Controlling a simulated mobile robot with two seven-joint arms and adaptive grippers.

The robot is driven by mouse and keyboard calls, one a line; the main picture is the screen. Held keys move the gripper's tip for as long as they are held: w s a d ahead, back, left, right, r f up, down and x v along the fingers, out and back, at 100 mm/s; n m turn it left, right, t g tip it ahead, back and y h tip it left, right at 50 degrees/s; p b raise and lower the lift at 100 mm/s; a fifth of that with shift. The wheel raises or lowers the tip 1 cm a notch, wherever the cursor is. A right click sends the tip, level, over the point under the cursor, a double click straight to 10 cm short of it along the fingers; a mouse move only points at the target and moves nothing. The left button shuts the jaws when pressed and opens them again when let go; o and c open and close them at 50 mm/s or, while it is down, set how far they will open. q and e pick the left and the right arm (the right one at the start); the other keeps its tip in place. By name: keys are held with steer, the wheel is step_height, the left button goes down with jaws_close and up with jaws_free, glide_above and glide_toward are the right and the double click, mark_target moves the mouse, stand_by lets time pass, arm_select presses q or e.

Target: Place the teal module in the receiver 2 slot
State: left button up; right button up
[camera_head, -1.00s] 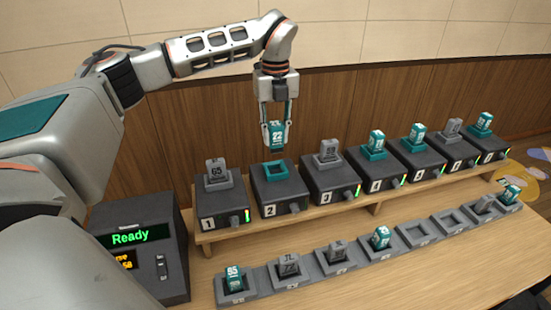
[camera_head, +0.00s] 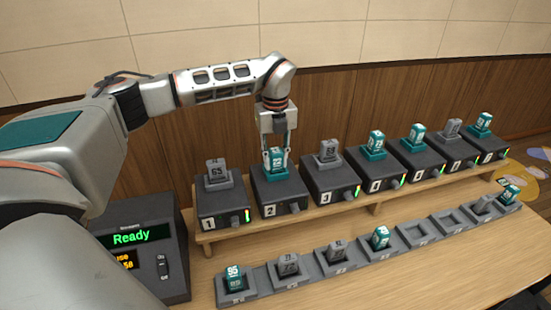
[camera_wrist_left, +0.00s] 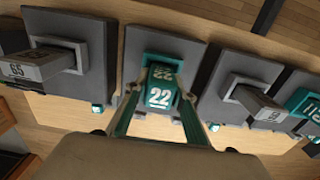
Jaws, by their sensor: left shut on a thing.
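The teal module (camera_head: 276,157) marked 22 stands upright at the teal-rimmed slot of receiver 2 (camera_head: 268,197). My left gripper (camera_head: 276,152) is shut on the module from above. In the left wrist view the module (camera_wrist_left: 160,95) shows between the two fingers, with the teal slot rim (camera_wrist_left: 151,44) around its far end. I cannot tell whether it is fully seated. My right gripper is not in view.
Receiver 1 (camera_head: 221,206) with a grey module and receiver 3 (camera_head: 335,186) with a grey module stand close on either side. More receivers continue to the right. A front rack (camera_head: 312,269) holds several modules. A display box (camera_head: 148,262) reads Ready.

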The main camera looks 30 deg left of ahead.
arm_select(q)
steer(key=o, duration=1.1)
steer(key=shift+f, duration=0.15)
step_height(320, 180, up, 12)
steer(key=shift+r+b, duration=0.2)
steer(key=shift+b, duration=0.3)
